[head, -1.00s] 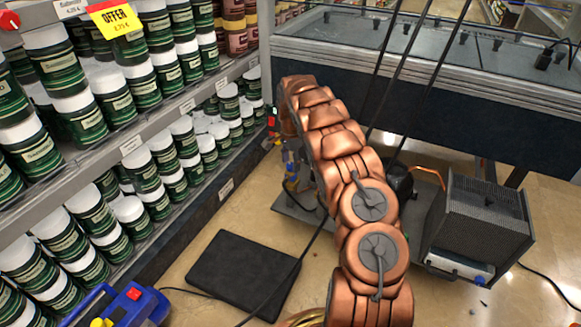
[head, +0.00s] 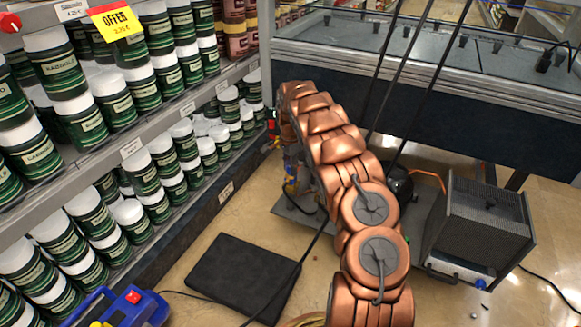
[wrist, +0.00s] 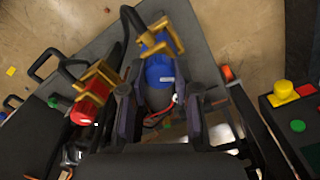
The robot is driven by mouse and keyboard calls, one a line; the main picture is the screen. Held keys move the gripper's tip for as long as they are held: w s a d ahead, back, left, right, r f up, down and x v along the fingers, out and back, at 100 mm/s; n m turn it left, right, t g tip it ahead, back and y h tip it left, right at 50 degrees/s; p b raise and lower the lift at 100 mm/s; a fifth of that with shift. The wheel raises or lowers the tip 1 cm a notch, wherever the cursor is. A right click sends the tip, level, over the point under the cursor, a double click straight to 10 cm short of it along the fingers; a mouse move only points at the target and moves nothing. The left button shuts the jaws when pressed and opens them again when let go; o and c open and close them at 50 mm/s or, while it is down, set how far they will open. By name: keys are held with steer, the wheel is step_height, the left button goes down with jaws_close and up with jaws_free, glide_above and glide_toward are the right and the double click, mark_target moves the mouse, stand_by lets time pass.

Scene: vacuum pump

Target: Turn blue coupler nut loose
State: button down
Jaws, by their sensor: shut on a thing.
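The blue coupler nut (wrist: 159,72) is in the upper middle of the wrist view, with a gold bracket-like part (wrist: 160,36) just beyond it. My gripper (wrist: 160,92) has its two dark fingers on either side of the blue nut and is shut on it. A red coupler (wrist: 92,96) with a similar gold bracket (wrist: 97,78) sits to the left, outside the fingers. In the head view my copper-coloured arm covers most of the pump area, and the grip there is hidden.
Shelves of green jars (head: 120,210) line the left. A dark flat mat (head: 240,278) lies on the floor. A grey mesh box (head: 480,225) stands on the right. Black cables hang across the back. In the wrist view, a panel with yellow and red buttons (wrist: 290,92) is at right.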

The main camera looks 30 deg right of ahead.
steer(key=shift+d+r+p, duration=0.1)
steer(key=shift+r+p, duration=0.05)
steer(key=shift+p, duration=0.45)
steer(key=n+p, duration=0.1)
steer(key=p, duration=0.2)
steer(key=shift+r+n, duration=0.15)
steer(key=shift+n, duration=0.25)
steer(key=n+p, duration=0.2)
steer(key=p, duration=0.1)
steer(key=shift+s, duration=0.1)
steer(key=n+p, duration=0.3)
steer(key=shift+n+p, duration=0.4)
steer(key=n+p, duration=0.2)
steer(key=n, duration=0.1)
steer(key=shift+n+p, duration=0.3)
steer(key=n+p, duration=0.1)
steer(key=n, duration=0.1)
steer(key=n+p, duration=0.1)
steer(key=n, duration=0.1)
steer(key=n+p, duration=0.1)
steer(key=n, duration=0.1)
steer(key=shift+f, duration=0.25)
steer(key=n+p, duration=0.2)
steer(key=n, duration=0.4)
steer(key=shift+n, duration=0.5)
